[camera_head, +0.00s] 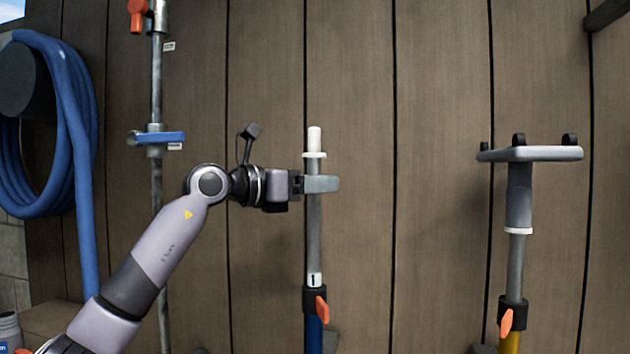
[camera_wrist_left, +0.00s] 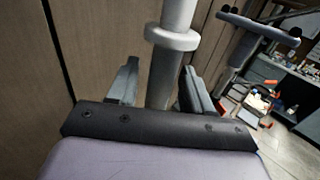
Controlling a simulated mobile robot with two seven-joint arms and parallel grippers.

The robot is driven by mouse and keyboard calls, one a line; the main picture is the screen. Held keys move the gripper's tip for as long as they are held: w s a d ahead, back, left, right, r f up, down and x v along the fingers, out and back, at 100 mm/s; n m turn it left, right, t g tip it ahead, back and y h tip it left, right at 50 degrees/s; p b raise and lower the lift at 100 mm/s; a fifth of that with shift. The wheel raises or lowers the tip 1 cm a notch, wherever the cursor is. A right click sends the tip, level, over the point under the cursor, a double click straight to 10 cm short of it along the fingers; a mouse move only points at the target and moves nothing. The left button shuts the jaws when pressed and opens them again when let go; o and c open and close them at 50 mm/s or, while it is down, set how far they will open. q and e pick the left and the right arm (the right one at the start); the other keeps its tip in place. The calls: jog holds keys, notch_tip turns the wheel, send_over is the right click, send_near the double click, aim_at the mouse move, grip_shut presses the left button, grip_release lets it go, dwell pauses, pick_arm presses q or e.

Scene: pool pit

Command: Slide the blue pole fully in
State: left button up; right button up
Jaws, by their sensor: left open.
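The blue pole (camera_head: 314,335) stands upright against the wood wall. Only the top of its blue outer tube shows, at the bottom of the head view. Its grey inner tube (camera_head: 314,240) extends well above a black clamp (camera_head: 309,298) with an orange lever (camera_head: 321,309). The inner tube has a white collar (camera_head: 314,155) and a white tip, plus a label "1" near the clamp. My left gripper (camera_head: 320,184) is open, just below the collar. In the left wrist view, its fingers (camera_wrist_left: 160,82) stand on either side of the grey tube (camera_wrist_left: 160,75).
A yellow pole (camera_head: 509,342) with a flat head (camera_head: 530,154) stands to the right. A metal pipe (camera_head: 157,90) with a blue valve handle (camera_head: 160,137) and a coiled blue hose (camera_head: 75,130) are on the left. Bare wall (camera_head: 430,230) lies between the poles.

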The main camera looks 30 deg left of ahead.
aim_at(309, 254)
pick_arm(q)
grip_shut()
notch_tip(309, 254, down, 12)
jog(key=b, duration=0.7)
jog(key=shift+r, duration=0.1)
jog(key=shift+f+b, duration=0.3)
jog(key=shift+b, duration=0.1)
jog(key=shift+f, duration=0.15)
jog(key=shift+d+f, duration=0.1)
grip_release()
